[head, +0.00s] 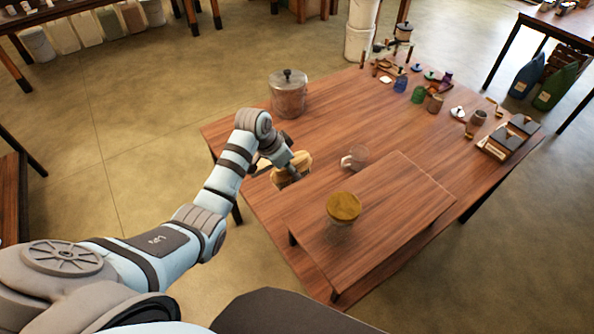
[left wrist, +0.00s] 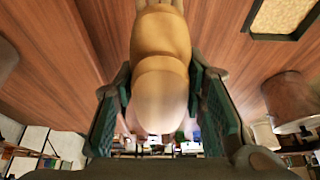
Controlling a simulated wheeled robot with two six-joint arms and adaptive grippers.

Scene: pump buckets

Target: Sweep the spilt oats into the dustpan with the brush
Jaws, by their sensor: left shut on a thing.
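My left gripper (head: 291,165) is over the left part of the wooden table. It is shut on a tan, rounded thing (head: 301,161), which also fills the space between the green finger pads (left wrist: 160,110) in the left wrist view (left wrist: 160,60). Its shape is smooth and bulging; I cannot tell if it is the brush. A dark-rimmed flat piece with a pale speckled surface (left wrist: 285,14) lies at the upper right of the left wrist view; it may be the dustpan or a tray of oats. In the head view my gripper mostly hides that spot. My right gripper is not in view.
A lidded metal pot (head: 288,96) stands at the table's back left. A glass mug (head: 355,157) is right of my gripper. A yellow-topped jar (head: 343,207) stands on a raised wooden board (head: 400,206). Small items crowd the far right; the table's middle is clear.

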